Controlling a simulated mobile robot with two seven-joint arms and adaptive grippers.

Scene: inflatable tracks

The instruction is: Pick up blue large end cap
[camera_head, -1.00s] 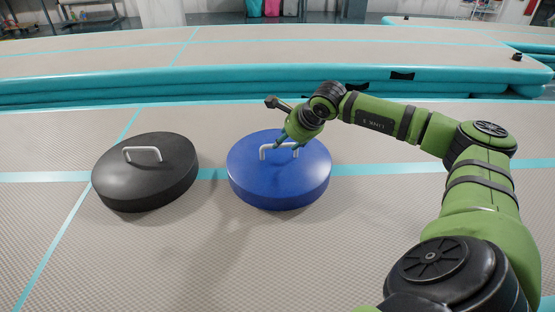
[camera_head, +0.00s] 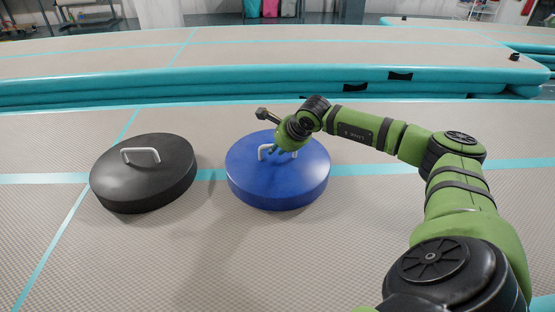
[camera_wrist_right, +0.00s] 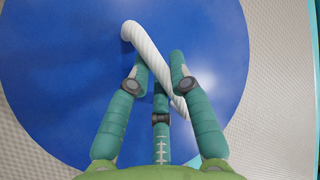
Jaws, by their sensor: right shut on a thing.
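The blue large end cap (camera_head: 278,183) is a round disc with a white handle (camera_head: 264,150) on top, resting flat on the inflatable track. My right gripper (camera_head: 282,148) is at the handle and shut on it. In the right wrist view the green fingers (camera_wrist_right: 160,85) are around the white twisted handle (camera_wrist_right: 148,58), with the blue top (camera_wrist_right: 60,70) behind. Part of the handle is hidden by the fingers in the head view. My left gripper is not in view.
A black end cap (camera_head: 143,176) with a white handle rests on the track to the left, close to the blue one. The grey track surface (camera_head: 100,260) in front is clear. A teal inflatable edge (camera_head: 200,90) runs across behind.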

